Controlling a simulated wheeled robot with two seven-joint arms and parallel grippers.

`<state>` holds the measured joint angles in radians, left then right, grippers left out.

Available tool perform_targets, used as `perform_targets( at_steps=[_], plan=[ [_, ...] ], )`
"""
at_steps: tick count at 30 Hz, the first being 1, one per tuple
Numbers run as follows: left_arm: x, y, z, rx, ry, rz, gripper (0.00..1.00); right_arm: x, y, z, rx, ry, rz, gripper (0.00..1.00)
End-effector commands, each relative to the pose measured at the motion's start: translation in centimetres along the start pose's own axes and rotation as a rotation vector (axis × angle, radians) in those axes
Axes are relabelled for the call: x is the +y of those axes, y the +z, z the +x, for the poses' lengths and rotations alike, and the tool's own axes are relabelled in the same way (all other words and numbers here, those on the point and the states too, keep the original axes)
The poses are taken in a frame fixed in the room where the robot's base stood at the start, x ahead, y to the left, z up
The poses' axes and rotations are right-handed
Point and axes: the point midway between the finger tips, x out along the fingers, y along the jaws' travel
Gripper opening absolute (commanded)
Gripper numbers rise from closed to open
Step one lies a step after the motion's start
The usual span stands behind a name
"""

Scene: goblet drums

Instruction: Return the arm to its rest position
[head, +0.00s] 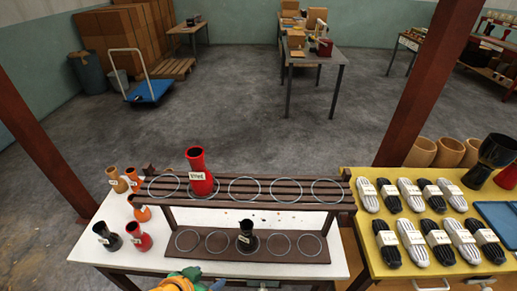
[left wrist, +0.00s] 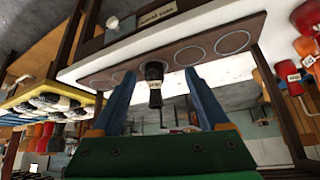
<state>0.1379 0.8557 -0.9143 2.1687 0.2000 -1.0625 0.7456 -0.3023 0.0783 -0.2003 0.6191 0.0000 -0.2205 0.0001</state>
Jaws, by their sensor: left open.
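My left gripper (head: 200,279) shows at the bottom edge of the head view, in front of the rack and partly cut off. In the left wrist view its two blue fingers (left wrist: 159,76) are spread, with nothing held between them. A small black goblet drum (head: 247,237) stands upright on the middle ring of the lower shelf. It also shows in the left wrist view (left wrist: 154,72), beyond the fingers and apart from them. A red goblet drum (head: 197,165) with a label stands upright on the second ring from the left of the upper shelf. My right gripper is not in view.
The brown two-level rack (head: 270,204) stands on a white table (head: 85,249). Orange, black and red drums (head: 109,237) stand at its left. A yellow table (head: 352,190) with several black and white shakers is at the right. A brown post (head: 420,80) rises behind.

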Motion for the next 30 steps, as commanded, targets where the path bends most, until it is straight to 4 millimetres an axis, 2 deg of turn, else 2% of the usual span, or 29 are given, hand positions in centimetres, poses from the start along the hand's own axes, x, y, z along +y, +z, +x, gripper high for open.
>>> perform_targets(
  at_steps=[7, 11, 14, 17, 18, 21, 24, 27, 30],
  plan=[
    [-2.5, 1.3, 4.5, 0.000, -0.051, -0.032, 0.78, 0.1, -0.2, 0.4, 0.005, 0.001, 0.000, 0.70],
    [-4.4, 4.2, 7.7, -0.029, -0.093, -0.059, 0.78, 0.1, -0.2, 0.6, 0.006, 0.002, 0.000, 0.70],
    [-5.5, 8.5, 10.3, -0.083, -0.124, -0.086, 0.78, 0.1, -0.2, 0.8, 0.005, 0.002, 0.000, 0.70],
    [-5.4, 15.8, 12.2, -0.184, -0.145, -0.118, 0.78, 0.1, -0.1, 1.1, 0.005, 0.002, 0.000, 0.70],
    [-4.8, 19.4, 12.6, -0.234, -0.145, -0.130, 0.78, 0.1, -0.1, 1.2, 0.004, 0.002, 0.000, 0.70],
    [-1.6, 27.7, 12.1, -0.361, -0.122, -0.153, 0.78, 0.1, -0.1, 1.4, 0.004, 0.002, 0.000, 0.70],
    [1.7, 33.0, 10.7, -0.448, -0.088, -0.165, 0.78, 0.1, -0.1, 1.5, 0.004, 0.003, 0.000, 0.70],
    [3.7, 35.6, 9.7, -0.492, -0.066, -0.169, 0.78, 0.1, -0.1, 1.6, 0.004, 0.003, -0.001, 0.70],
    [4.3, 36.3, 9.4, -0.504, -0.059, -0.170, 0.78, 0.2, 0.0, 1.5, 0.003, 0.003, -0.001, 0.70]
  ],
)
